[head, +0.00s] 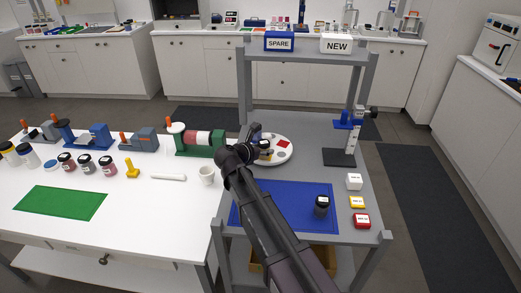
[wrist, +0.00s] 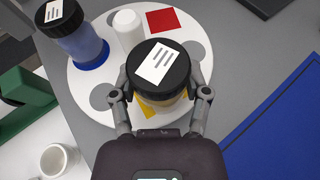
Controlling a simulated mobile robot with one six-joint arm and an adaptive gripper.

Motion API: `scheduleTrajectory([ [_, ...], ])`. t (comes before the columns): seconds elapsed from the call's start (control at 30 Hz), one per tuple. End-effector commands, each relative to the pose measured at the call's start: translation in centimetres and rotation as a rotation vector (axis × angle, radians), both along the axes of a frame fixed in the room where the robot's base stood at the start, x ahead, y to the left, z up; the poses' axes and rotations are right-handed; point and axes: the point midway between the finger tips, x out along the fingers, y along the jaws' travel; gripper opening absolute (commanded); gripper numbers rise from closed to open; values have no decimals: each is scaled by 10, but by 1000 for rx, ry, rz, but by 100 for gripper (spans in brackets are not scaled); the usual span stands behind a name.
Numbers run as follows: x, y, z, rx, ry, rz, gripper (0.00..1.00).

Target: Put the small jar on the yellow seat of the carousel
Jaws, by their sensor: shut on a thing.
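My gripper (wrist: 161,88) is shut on a small jar with a black lid (wrist: 178,78) and a white label. In the head view my gripper (head: 259,151) is over the white carousel (head: 284,157). The carousel (wrist: 76,84) has a red square seat (wrist: 163,20). A yellow patch, seemingly the yellow seat (wrist: 172,132), shows just below the held jar, which covers most of it. I cannot tell whether the jar touches it. A taller jar with a dark lid and bluish body (wrist: 84,46) stands on a blue round seat.
A white post (wrist: 128,28) rises mid-carousel, close to the held jar. A blue mat (head: 285,204) with a dark jar (head: 321,206) lies in front. White, yellow and red boxes (head: 357,202) line the right. A white mug (head: 206,176) and a green machine (head: 190,139) stand left.

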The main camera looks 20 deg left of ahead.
Motion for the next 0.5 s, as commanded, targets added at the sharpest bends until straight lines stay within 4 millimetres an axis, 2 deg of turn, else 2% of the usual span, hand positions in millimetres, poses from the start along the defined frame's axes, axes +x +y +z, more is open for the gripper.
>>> scheduleTrajectory([
  [0.2,0,0,-4,0,0,0,13],
  [0.23,0,0,-4,0,0,0,64],
  [0.3,0,0,-3,0,0,0,85],
  [0.33,0,0,-3,0,0,0,94],
  [0.5,0,0,-3,0,0,0,95],
])
